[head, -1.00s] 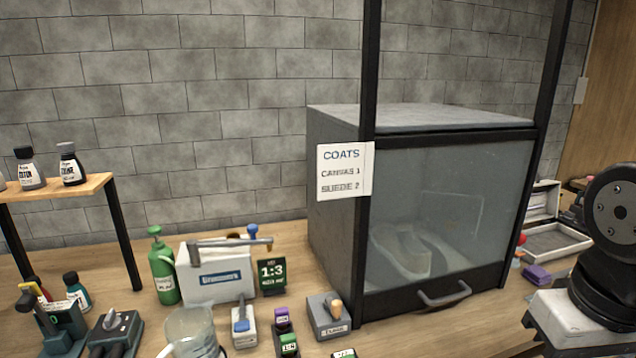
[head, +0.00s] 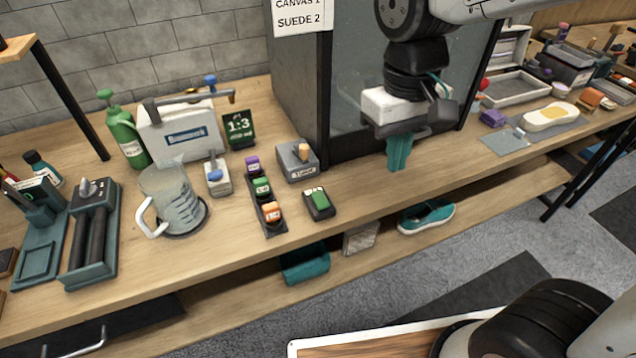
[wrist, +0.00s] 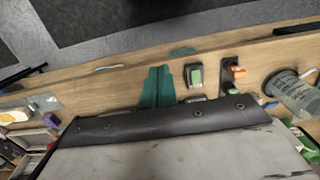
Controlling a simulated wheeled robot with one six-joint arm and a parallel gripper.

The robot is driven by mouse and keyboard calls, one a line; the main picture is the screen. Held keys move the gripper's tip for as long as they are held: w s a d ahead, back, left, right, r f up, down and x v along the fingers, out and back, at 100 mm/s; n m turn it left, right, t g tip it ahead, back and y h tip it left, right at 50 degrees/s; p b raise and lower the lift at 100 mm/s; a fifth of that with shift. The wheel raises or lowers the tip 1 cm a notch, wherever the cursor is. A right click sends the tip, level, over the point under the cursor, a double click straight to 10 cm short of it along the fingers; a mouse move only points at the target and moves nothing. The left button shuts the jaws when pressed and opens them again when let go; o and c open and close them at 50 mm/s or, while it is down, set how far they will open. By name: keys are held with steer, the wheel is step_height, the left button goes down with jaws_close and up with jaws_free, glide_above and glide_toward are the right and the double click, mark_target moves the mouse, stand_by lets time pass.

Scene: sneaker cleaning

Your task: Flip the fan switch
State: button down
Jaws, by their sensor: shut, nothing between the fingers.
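A grey switch box (head: 298,162) with an orange-tipped toggle stands on the bench by the booth's left front corner. Its label is too small to read for sure. A small black unit with a green rocker (head: 318,199) sits in front of it, nearer the bench edge; the rocker also shows in the wrist view (wrist: 195,76). My gripper (head: 398,165) has teal fingers, shut and empty, pointing down in front of the booth. It is to the right of both units and apart from them. In the wrist view, the fingers (wrist: 157,88) show left of the green rocker.
The glass-fronted booth (head: 300,80) stands behind my gripper. Left of the switch units are a block row (head: 262,190), a clear jug (head: 172,197) and a white dispenser (head: 180,130). The bench front between rocker and gripper is clear.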

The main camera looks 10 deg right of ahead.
glide_above(318, 194)
steer(key=s+d, duration=0.2)
steer(key=s, duration=0.2)
step_height(318, 194, down, 3)
steer(key=w, duration=0.1)
steer(key=w+a+t, duration=0.1)
steer(key=w+r, duration=0.1)
steer(key=shift+w+a+y, duration=0.25)
steer(key=shift+a+y, duration=0.05)
steer(key=shift+a, duration=0.05)
steer(key=shift+f, duration=0.1)
steer(key=f, duration=1.4)
steer(key=shift+w, duration=0.2)
steer(key=shift+a, duration=0.15)
